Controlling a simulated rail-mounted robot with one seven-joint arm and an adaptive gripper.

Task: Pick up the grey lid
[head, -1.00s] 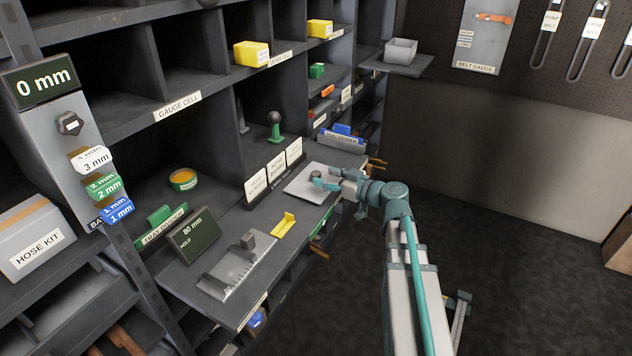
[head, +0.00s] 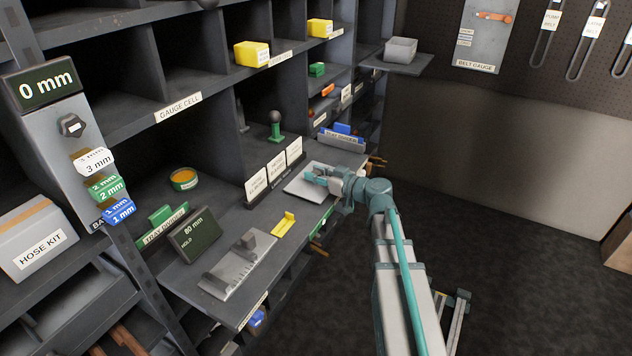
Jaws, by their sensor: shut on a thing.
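The grey lid (head: 301,190) is a flat, light grey square plate at the right end of the work shelf, in front of the white label cards. It looks flat and level on the shelf surface. My gripper (head: 314,175) comes in from the right over the plate, with its teal fingers shut on the lid's knob. The fingers and wrist hide the knob and part of the lid's right side. I cannot see whether there is any gap under the lid.
The white cards (head: 276,169) stand just behind the lid. A yellow piece (head: 284,225) and a metal gauge (head: 238,265) lie to the left on the shelf. A blue-labelled tray (head: 341,138) is behind. Open floor (head: 540,260) lies to the right.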

